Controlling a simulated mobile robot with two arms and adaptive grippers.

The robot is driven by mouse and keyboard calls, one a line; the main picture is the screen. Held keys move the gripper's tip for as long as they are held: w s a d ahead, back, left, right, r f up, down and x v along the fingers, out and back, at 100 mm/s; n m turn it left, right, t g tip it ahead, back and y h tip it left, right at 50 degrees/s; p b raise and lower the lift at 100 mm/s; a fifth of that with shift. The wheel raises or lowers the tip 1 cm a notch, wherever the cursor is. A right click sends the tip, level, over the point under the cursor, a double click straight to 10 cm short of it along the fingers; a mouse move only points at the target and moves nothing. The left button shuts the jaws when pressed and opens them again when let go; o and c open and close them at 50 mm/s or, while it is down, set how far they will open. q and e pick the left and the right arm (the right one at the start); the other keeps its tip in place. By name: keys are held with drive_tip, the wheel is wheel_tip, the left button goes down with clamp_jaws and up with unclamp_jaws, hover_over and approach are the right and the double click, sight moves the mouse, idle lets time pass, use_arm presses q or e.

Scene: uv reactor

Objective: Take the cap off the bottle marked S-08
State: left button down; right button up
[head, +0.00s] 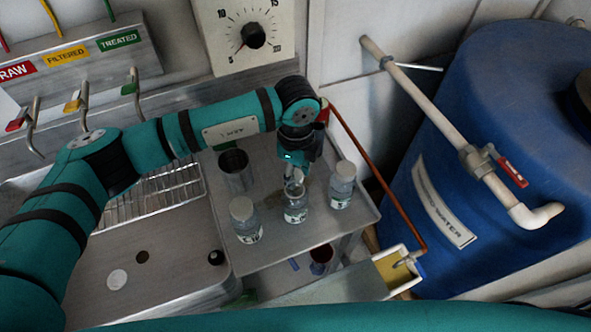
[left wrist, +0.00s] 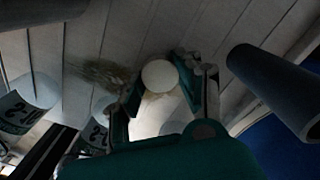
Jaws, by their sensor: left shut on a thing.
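Three small clear bottles with labels stand on the grey metal tray: a left bottle (head: 244,220), a middle bottle (head: 295,207) and a right bottle (head: 341,186). The label marks are too small to read surely in the head view. My left gripper (head: 296,176) points down right at the top of the middle bottle. In the left wrist view a round white cap (left wrist: 160,76) sits between its fingertips, and the gripper is shut on it. I cannot tell whether the cap still touches the bottle. My right gripper is not in view.
A dark open cup (head: 235,167) stands behind the left bottle. A wire rack (head: 160,197) lies left of the tray (head: 290,250). A big blue tank (head: 480,150) with a pipe and red valve handle stands at the right. A thin copper-coloured pipe (head: 370,170) slants past the right bottle.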

sight(296, 175)
use_arm(q)
drive_tip(key=shift+f, duration=0.3)
drive_tip(key=c, duration=0.9)
unclamp_jaws()
drive_tip(key=shift+r, duration=0.1)
drive_tip(key=shift+r, duration=0.3)
drive_tip(key=shift+w+r, duration=0.1)
drive_tip(key=shift+r, duration=0.2)
wheel_tip(296, 175, up, 12)
drive_tip(key=shift+f+b, duration=0.25)
drive_tip(key=shift+b, duration=0.9)
